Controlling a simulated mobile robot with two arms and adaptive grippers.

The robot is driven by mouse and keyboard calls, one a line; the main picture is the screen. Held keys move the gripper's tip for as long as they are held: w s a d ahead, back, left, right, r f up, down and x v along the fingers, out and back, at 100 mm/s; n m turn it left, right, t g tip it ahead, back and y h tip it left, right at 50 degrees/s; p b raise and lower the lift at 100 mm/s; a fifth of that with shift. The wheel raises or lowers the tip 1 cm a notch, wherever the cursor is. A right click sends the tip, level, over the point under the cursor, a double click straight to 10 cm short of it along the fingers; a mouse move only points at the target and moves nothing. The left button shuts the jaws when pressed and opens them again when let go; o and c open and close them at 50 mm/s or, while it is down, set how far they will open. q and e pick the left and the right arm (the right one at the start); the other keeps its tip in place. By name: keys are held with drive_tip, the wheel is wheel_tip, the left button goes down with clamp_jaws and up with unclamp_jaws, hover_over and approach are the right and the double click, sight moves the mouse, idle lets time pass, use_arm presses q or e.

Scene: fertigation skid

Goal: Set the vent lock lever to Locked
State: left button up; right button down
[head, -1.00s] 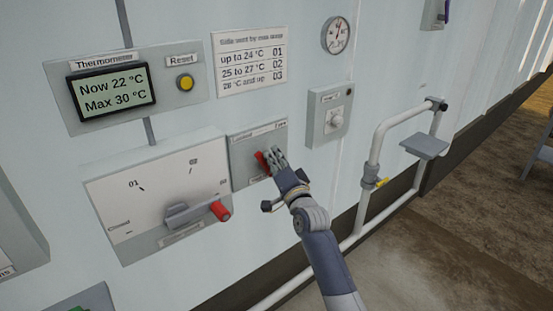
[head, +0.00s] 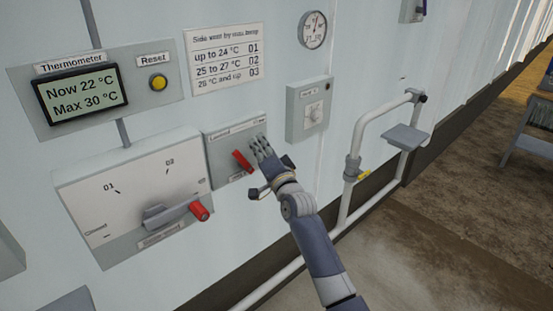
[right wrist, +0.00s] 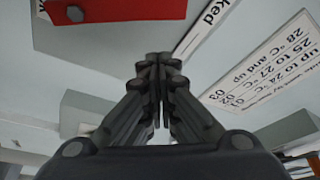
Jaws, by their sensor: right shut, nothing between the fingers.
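The vent lock lever (head: 243,161) is a short red bar on a grey plate (head: 219,169) in the middle of the head view. It slants with its upper end to the left, toward the plate's upper-left label (head: 220,133); a second label sits at upper right. My right gripper (head: 263,147) is shut and empty, in front of the plate's right part, just right of the lever. In the right wrist view the closed fingertips (right wrist: 160,62) are apart from the red lever (right wrist: 120,9), and a label ending in "ked" (right wrist: 204,22) shows. My left gripper is not in view.
Left of the plate is a grey dial box (head: 85,196) with a red-tipped handle (head: 178,213). Above are a thermometer panel (head: 130,105) and a vent table sign (head: 226,60). Right are a small knob box (head: 291,112) and a white pipe (head: 361,133).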

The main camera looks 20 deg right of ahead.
drive_tip(key=s+d+f+b, duration=0.1)
drive_tip(key=s+f+b, duration=0.1)
drive_tip(key=s, duration=0.8)
wheel_tip(320, 180, down, 25)
drive_tip(key=s+a+n+g, duration=0.2)
drive_tip(key=n+g, duration=0.1)
drive_tip(key=g, duration=0.2)
drive_tip(key=s+f+n+g, duration=0.25)
drive_tip(key=s+f, duration=0.35)
drive_tip(key=f, duration=0.5)
drive_tip(key=s+f+n+g, duration=0.1)
drive_tip(key=s+f+g, duration=0.2)
drive_tip(key=s+f, duration=0.6)
drive_tip(key=s+f+n+g, duration=0.4)
drive_tip(key=s+f, duration=1.4)
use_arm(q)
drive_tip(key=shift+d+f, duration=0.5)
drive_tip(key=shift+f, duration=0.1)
use_arm(e)
drive_tip(key=s+d+f+n+g, duration=0.1)
drive_tip(key=s+f+g, duration=0.1)
drive_tip(key=s, duration=0.9)
drive_tip(key=s+d+f+n+g+h, duration=0.1)
drive_tip(key=s+f, duration=0.3)
drive_tip(key=s, duration=0.7)
drive_tip(key=shift+d+n+g, duration=0.15)
drive_tip(key=shift+n+g, duration=0.3)
drive_tip(key=shift+g, duration=0.3)
